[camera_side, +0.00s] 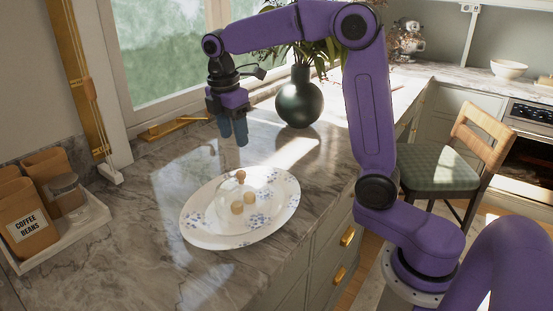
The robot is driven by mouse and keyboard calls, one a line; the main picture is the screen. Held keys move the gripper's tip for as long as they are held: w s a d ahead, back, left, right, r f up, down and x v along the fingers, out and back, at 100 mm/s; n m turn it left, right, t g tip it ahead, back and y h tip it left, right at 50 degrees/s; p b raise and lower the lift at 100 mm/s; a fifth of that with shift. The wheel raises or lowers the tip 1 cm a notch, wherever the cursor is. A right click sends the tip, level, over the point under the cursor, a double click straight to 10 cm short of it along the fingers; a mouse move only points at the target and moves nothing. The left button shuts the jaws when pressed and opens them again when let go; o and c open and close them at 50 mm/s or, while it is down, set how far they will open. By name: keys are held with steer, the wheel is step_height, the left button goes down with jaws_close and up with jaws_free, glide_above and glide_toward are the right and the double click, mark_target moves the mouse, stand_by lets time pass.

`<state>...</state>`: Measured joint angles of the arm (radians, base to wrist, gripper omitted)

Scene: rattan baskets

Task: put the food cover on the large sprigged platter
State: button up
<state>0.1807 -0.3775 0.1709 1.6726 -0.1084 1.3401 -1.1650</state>
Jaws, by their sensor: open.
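The large sprigged platter (196,226) is an oval white dish with blue floral sprigs on the marble counter. The food cover (240,176) looks like a clear dome with a small wooden knob. It appears to stand upright on the platter, around small tan pieces (237,207), though its clear edge is hard to make out. My gripper (234,139) points down above and behind the knob in the picture, open and empty, apart from the cover.
A dark green vase (299,98) with leafy stems stands behind, right of my gripper. A tray (62,236) with brown canisters (24,220) and a glass jar (66,192) sits at left. Marble counter (150,205) is clear between tray and platter. The counter's front edge runs right of the platter.

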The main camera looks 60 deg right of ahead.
steer(key=s+a+f+m, duration=0.1)
steer(key=s+f, duration=0.2)
steer(key=s, duration=0.7)
steer(key=s+a+f+m+y, duration=0.1)
steer(key=s+f, duration=0.2)
steer(key=s, duration=0.7)
steer(key=s+a+f+m, duration=0.1)
steer(key=s+f, duration=0.1)
steer(key=s, duration=0.8)
steer(key=shift+f+y, duration=0.3)
steer(key=shift+f, duration=0.1)
